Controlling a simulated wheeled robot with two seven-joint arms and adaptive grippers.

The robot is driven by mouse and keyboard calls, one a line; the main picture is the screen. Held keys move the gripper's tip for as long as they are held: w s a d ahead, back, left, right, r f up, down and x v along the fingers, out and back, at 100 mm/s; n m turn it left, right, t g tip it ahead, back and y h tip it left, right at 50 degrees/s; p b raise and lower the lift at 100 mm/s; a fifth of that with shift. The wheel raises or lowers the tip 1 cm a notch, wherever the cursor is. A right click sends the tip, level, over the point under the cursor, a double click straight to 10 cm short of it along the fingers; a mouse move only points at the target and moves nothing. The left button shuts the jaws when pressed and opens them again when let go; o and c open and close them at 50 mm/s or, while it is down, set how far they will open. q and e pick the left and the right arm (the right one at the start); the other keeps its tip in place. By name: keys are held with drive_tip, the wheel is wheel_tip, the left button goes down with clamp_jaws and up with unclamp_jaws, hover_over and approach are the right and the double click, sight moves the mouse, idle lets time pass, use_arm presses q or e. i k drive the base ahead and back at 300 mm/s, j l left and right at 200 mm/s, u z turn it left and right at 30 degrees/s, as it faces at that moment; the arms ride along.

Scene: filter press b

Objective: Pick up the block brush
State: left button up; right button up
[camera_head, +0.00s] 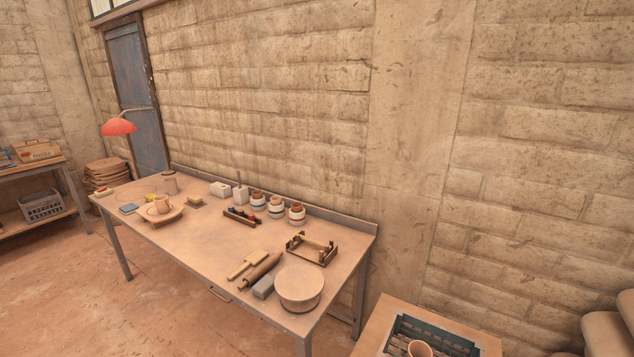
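Several small block-shaped things lie on the long work table (190,250), and at this size I cannot tell for certain which is the block brush. A small red and pale block (102,191) lies at the far left end. A grey block (264,288) lies near the front right, beside a rolling pin. No bristles can be made out. Neither of my grippers is in view.
Floor (120,310) in front is clear.

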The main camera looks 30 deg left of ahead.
sight(196, 200)
drive_tip(key=u, duration=1.95)
